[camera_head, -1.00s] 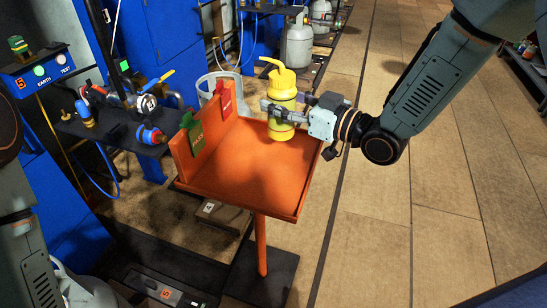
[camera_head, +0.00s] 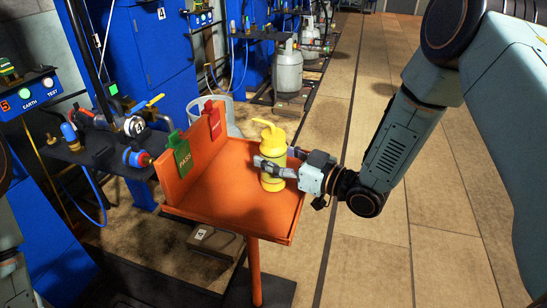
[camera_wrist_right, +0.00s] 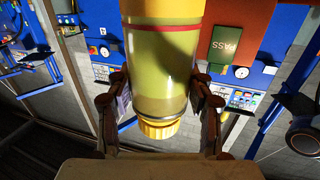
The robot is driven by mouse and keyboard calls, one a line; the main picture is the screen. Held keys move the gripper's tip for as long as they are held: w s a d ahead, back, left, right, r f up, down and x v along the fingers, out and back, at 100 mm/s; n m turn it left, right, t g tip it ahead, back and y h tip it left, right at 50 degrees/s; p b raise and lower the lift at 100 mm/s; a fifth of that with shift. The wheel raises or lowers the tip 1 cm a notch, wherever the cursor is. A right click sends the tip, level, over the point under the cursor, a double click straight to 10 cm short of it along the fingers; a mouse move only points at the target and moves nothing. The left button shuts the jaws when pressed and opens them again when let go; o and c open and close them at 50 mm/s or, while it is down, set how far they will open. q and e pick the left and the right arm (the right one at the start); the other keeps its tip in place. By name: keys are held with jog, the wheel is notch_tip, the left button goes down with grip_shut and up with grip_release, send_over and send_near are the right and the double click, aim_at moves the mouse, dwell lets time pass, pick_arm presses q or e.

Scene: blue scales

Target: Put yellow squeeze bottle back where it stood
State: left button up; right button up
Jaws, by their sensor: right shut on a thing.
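The yellow squeeze bottle (camera_head: 272,150) with a bent spout is upright at the right part of the orange tray (camera_head: 235,217). My right gripper (camera_head: 274,167) comes from the right and is shut around its body. I cannot tell for certain whether its base touches the tray floor. In the right wrist view the bottle (camera_wrist_right: 162,75) fills the middle, clamped between both fingers of the right gripper (camera_wrist_right: 160,100). Of my left arm only a piece shows at the left edge; its gripper is out of view.
A green PASS tag (camera_head: 180,156) and a red tag (camera_head: 214,124) hang on the tray's upright back board. A bench with valves (camera_head: 110,150) stands left. Grey gas cylinders (camera_head: 287,68) stand behind. The tray's middle and front are bare.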

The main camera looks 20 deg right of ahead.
jog(key=o, duration=1.1)
jog(key=shift+s+d+f, duration=0.1)
jog(key=shift+s, duration=0.05)
jog(key=o, duration=0.5)
jog(key=shift+c, duration=0.2)
